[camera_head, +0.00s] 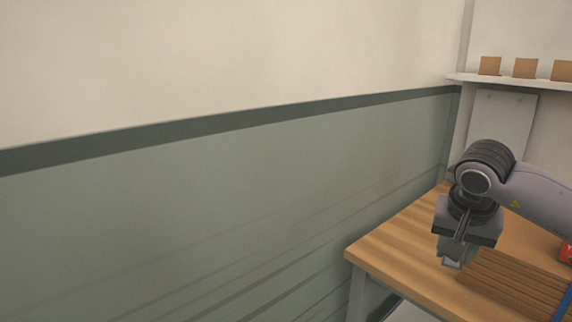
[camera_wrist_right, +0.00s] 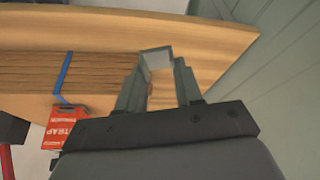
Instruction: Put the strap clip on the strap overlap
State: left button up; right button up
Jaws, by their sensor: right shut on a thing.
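My right gripper (camera_head: 458,250) hangs over the wooden table, pointing down. In the right wrist view its fingers (camera_wrist_right: 157,85) are shut on a small grey angular clip (camera_wrist_right: 157,58). The clip also shows below the fingers in the head view (camera_head: 451,263). A blue strap (camera_wrist_right: 64,72) runs across a brown ribbed stack, left of the clip in the wrist view and apart from it. A bit of the strap shows at the head view's lower right edge (camera_head: 564,304). I cannot make out the strap overlap. My left gripper is not in view.
A red printed tag (camera_wrist_right: 66,130) is by the strap's end. The brown ribbed stack (camera_head: 512,286) lies on the wooden table (camera_head: 392,246). A green and cream wall (camera_head: 230,190) stands left of the table. A shelf (camera_head: 510,82) with small brown blocks is at the back.

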pick_arm(q)
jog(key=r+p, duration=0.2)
jog(key=p, duration=0.1)
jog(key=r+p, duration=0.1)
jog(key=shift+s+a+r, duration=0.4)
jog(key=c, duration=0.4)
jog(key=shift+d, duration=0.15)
pick_arm(e)
jog(key=s+a+f+n+y, duration=0.1)
jog(key=s+a+f+n, duration=0.1)
jog(key=s, duration=0.4)
jog(key=s+a+f+n+y, duration=0.1)
jog(key=s+a+f+n, duration=0.2)
jog(key=s+a, duration=0.3)
jog(key=shift+a+f+n+t, duration=0.2)
jog(key=shift+n+t, duration=0.2)
jog(key=shift+n, duration=0.2)
